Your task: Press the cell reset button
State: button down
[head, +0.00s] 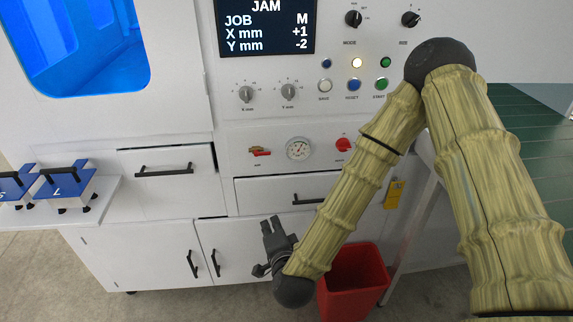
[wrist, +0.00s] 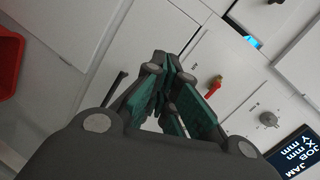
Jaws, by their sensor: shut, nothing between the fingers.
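The blue reset button (head: 353,85) is in the head view, in the lower row on the white panel, with RESET printed under it. A white button (head: 325,86) is on its left and a green START button (head: 381,84) on its right. My gripper (head: 269,222) is shut and empty, well below and left of the button, in front of the lower cabinet. The wrist view shows its closed fingers (wrist: 166,62) pointing at the cabinet front. The reset button is not visible in the wrist view.
The screen (head: 266,27) reads JAM, JOB M, X mm +1, Y mm -2. Knobs, a gauge (head: 298,148), red valve handles and drawer handles project nearby. A red bin (head: 354,283) stands below my arm.

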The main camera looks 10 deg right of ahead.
jog(key=s+d+f+n+g, duration=0.3)
jog(key=s+f+n+g, duration=0.35)
jog(key=f, duration=0.65)
jog(key=s+d+f+n+g, duration=0.2)
jog(key=s+d+f, duration=0.2)
jog(key=s, duration=0.4)
jog(key=s+d+f+n+g+h, duration=0.1)
jog(key=s+d+f+n+g, duration=0.1)
jog(key=s+d+f, duration=0.3)
jog(key=s+d+f+n+g+h, duration=0.1)
jog(key=s+d+f+g, duration=0.3)
jog(key=s+d, duration=0.4)
jog(key=s+f+n, duration=0.1)
jog(key=s, duration=0.4)
